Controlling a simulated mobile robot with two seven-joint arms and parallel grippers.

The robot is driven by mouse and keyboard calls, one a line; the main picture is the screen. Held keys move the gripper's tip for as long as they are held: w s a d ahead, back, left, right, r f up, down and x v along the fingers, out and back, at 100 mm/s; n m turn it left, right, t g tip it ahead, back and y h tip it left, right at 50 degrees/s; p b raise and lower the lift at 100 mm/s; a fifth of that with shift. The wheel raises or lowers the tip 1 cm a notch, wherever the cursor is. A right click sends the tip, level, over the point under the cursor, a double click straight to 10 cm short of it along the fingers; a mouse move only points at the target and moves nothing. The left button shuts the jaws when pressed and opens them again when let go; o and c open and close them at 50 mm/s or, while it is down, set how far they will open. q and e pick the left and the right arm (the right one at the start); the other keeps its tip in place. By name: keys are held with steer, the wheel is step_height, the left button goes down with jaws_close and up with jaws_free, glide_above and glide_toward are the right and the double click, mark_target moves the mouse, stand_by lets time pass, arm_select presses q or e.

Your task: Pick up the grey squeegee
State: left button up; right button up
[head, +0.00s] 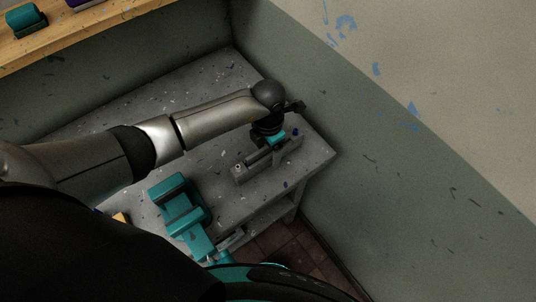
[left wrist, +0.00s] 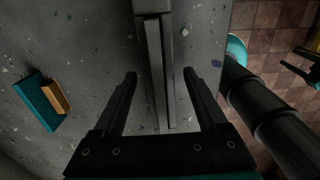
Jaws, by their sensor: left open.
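The grey squeegee (head: 241,174) lies on the grey worktable near its right end, partly hidden by my left gripper in the head view. In the left wrist view its long grey bar (left wrist: 154,70) runs from the top edge down between my fingers. My left gripper (head: 274,148) hangs over it, pointing down. In the left wrist view the gripper (left wrist: 160,85) is open, one dark finger on each side of the bar, with a gap on both sides. I cannot tell how far above it the fingertips are.
A teal and orange piece (left wrist: 42,102) lies left in the left wrist view. A wooden shelf (head: 50,45) is at upper left. A wall (head: 400,170) closes the right; tiled floor (head: 288,240) lies in front.

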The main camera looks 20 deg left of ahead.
arm_select(q)
jaws_close()
stand_by(0.5)
steer(key=shift+r, duration=0.1)
